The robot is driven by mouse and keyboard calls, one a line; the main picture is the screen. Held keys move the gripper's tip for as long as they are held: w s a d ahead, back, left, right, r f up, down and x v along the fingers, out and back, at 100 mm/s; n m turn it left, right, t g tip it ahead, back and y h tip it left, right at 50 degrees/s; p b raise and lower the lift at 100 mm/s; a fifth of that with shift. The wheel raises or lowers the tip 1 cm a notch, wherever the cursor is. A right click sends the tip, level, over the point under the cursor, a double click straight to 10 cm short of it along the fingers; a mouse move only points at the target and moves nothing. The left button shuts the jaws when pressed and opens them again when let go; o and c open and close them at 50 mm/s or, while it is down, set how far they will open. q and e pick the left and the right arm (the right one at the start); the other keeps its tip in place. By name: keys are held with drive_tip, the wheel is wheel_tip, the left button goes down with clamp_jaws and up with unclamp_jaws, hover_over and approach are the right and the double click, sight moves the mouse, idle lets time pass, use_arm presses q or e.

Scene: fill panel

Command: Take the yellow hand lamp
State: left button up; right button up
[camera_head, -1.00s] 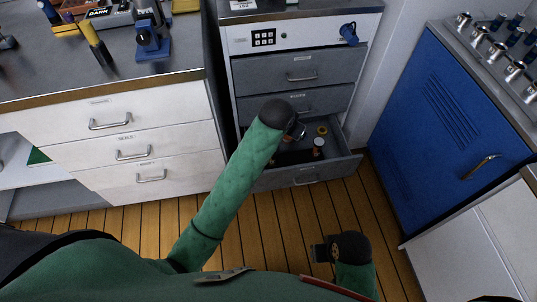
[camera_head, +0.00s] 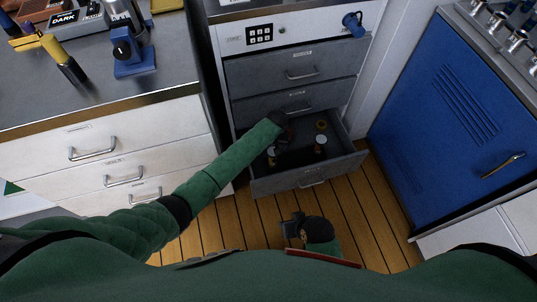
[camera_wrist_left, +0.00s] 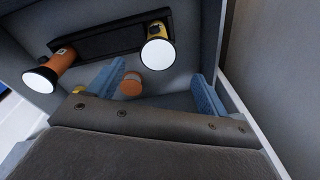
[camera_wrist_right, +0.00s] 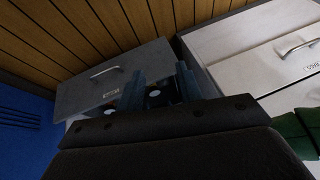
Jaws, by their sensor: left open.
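The open grey drawer (camera_head: 300,180) holds several small hand lamps. In the left wrist view a yellow lamp (camera_wrist_left: 158,45) with a bright round lens is beyond the fingertips. An orange lamp (camera_wrist_left: 60,66) lies to the left, and a round orange end (camera_wrist_left: 131,85) shows between the fingers. Part of another yellow thing (camera_wrist_left: 78,90) is beside the left finger. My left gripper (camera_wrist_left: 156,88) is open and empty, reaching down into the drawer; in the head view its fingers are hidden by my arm. My right gripper (camera_wrist_right: 160,82) is open and empty, low in front of the drawer.
Shut drawers (camera_head: 293,72) rise above the open one. A blue cabinet (camera_head: 440,125) stands at the right. White drawers (camera_head: 110,150) and a worktop with a blue tool (camera_head: 132,50) are at the left. The wooden floor (camera_head: 240,225) shows clear in front.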

use_arm(q)
drive_tip(key=shift+w+a+f+n, duration=0.1)
drive_tip(key=shift+a+f+n, duration=0.05)
drive_tip(key=shift+f+n, duration=0.25)
drive_tip(key=shift+w+d+r+n, duration=0.15)
drive_tip(key=shift+d+r+n, duration=0.1)
drive_tip(key=shift+n, duration=0.35)
drive_tip(key=shift+f+n, duration=0.15)
drive_tip(key=shift+n, duration=0.15)
wheel_tip(320, 180, down, 2)
drive_tip(key=shift+w, duration=0.15)
wheel_tip(320, 180, down, 5)
drive_tip(key=shift+a+r, duration=0.1)
drive_tip(key=shift+a, duration=0.05)
drive_tip(key=shift+f, duration=0.45)
drive_tip(key=c, duration=1.6)
use_arm(e)
drive_tip(key=shift+w+a+f+t, duration=0.3)
drive_tip(key=shift+w+f+t, duration=0.3)
drive_tip(key=shift+w+t, duration=0.25)
